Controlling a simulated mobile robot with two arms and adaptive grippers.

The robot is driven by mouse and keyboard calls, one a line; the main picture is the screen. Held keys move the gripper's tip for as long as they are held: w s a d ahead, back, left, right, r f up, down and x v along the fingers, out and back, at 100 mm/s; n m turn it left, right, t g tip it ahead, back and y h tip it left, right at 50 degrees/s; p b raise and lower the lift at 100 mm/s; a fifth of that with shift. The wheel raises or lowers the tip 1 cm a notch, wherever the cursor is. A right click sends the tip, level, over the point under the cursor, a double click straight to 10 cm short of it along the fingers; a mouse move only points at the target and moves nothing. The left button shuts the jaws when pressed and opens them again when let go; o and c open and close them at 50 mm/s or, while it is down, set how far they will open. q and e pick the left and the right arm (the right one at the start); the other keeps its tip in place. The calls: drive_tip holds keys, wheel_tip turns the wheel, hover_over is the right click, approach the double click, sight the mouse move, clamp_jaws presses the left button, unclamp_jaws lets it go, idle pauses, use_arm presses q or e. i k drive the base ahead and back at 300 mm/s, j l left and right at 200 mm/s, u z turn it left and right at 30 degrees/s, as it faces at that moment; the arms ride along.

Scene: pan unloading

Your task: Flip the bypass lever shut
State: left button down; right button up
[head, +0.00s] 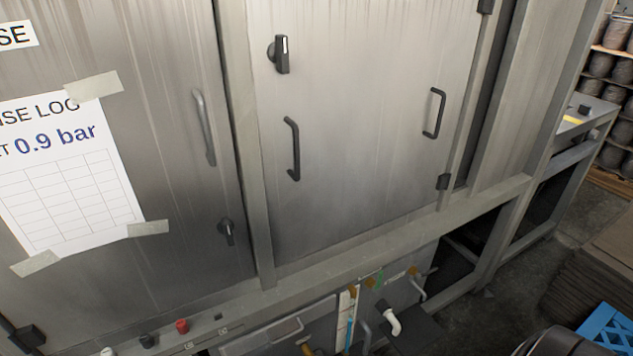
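No part in view is labelled as the bypass lever, so I cannot tell which one it is. A black turn handle with a white mark (282,54) sits upright near the top left of the metal cabinet door. A smaller black turn handle (227,232) sits on the panel to its left, low down. Neither of my grippers is in view.
The cabinet door has two black pull handles (293,149) (434,113). A taped paper log reading 0.9 bar (72,200) hangs at left. A red button (181,326) and black knob (148,341) are on the lower ledge. A blue crate (608,330) stands at lower right.

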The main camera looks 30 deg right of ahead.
sight(375, 289)
drive_tip(key=i+j+z, duration=0.1)
drive_tip(key=i+z, duration=0.15)
drive_tip(key=i+j+z, duration=0.2)
drive_tip(key=i, duration=0.15)
drive_tip(key=l+z, duration=0.25)
drive_tip(key=z, duration=0.15)
drive_tip(key=i+l+z, duration=0.1)
drive_tip(key=l+z, duration=0.15)
drive_tip(key=z, duration=0.15)
drive_tip(key=i+l+z, duration=0.1)
drive_tip(key=l+z, duration=0.15)
drive_tip(key=z, duration=0.15)
